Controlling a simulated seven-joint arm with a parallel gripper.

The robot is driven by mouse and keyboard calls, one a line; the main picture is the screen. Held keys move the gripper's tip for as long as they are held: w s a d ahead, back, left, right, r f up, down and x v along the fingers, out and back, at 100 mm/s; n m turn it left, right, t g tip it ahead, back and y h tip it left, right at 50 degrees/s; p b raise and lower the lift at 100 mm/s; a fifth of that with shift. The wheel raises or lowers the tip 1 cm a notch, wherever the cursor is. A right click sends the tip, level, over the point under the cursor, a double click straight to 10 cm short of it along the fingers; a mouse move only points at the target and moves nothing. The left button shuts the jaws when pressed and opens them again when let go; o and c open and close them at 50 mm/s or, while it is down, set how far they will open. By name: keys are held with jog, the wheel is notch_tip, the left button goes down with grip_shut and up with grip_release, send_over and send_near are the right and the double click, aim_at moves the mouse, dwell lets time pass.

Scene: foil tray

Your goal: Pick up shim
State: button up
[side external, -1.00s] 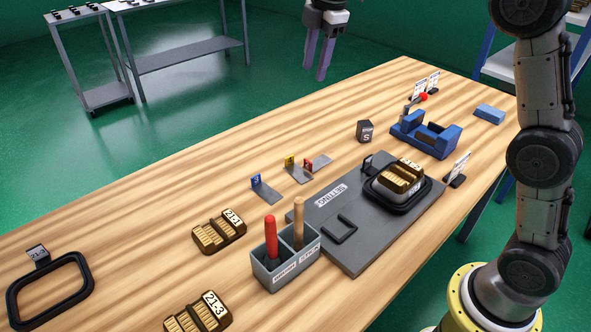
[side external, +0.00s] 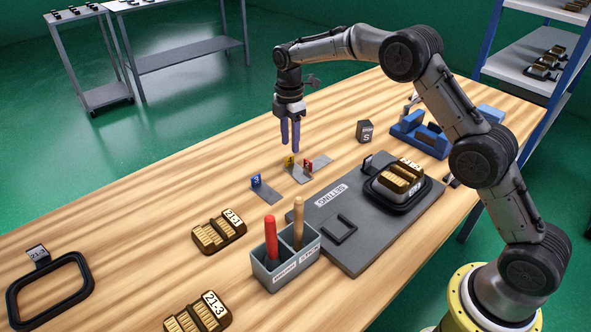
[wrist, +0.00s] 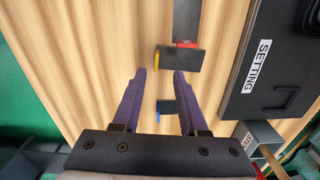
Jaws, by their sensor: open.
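Three flat grey shims with coloured upright tags lie on the wooden table. In the side view they are the blue-tagged shim (side external: 269,195), the yellow-tagged shim (side external: 300,176) and the red-tagged shim (side external: 321,160). My gripper (side external: 290,149) is open and empty, with its purple fingers pointing down above the yellow-tagged shim. In the wrist view, the yellow-tagged shim (wrist: 181,60) lies just beyond the fingertips (wrist: 160,72). The red-tagged shim (wrist: 187,20) is farther up. The blue-tagged shim (wrist: 167,106) shows between the fingers.
The dark setting plate (side external: 340,258) lies right of the shims, bearing a gold-barred block (side external: 402,176) in a black ring. A grey holder (side external: 272,279) with red and wooden handles stands in front. A block marked S (side external: 365,131) and a blue fixture (side external: 418,138) stand behind.

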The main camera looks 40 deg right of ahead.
aim_at(289, 157)
jog(key=shift+w+f, duration=0.15)
jog(key=shift+f, duration=1.4)
jog(key=shift+w+f, duration=0.1)
jog(key=shift+f, duration=1.4)
grip_shut()
